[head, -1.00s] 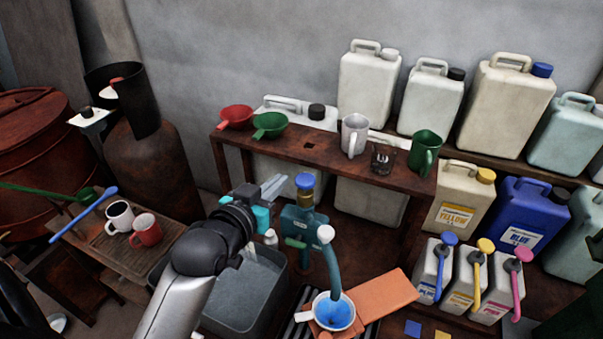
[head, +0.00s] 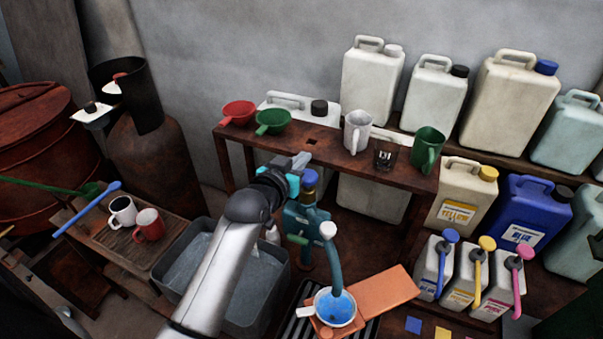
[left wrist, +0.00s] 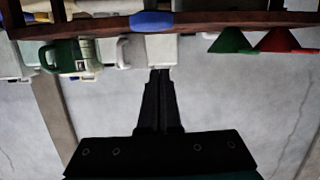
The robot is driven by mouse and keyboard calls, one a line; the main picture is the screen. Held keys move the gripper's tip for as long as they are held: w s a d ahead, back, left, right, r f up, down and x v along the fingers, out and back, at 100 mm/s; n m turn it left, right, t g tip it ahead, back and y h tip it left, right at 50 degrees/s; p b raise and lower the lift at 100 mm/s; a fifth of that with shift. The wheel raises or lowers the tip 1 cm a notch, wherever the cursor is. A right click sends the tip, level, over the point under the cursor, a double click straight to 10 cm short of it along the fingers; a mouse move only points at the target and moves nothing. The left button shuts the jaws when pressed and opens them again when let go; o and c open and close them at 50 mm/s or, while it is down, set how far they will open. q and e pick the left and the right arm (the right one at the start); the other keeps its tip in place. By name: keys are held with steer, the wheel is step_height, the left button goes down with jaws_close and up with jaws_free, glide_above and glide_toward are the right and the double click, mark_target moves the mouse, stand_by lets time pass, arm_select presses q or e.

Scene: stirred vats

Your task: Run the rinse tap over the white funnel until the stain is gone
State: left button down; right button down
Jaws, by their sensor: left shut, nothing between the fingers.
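The white funnel (head: 318,315) has a handle at its left and sits under the spout of the teal rinse tap (head: 333,258). Its inside shows blue; I cannot tell stain from liquid. The tap has a blue round top (head: 309,178). My left gripper (head: 302,160) is shut and empty, just above and behind that top; contact cannot be told. In the left wrist view the fingers (left wrist: 161,98) are together, and a blue round shape (left wrist: 153,21), probably the tap top, lies ahead. My right gripper is not in view.
A brown shelf (head: 270,147) behind the tap holds a red funnel (head: 238,112), a green funnel (head: 272,121), mugs and a glass. A grey basin (head: 175,291) is left of the tap. An orange board (head: 385,292) lies at the funnel. Dye jugs stand at the right.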

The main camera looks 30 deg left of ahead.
arm_select(q)
steer(key=shift+s+d+f, duration=0.1)
steer(key=shift+s+f, duration=0.05)
steer(key=shift+f, duration=1.85)
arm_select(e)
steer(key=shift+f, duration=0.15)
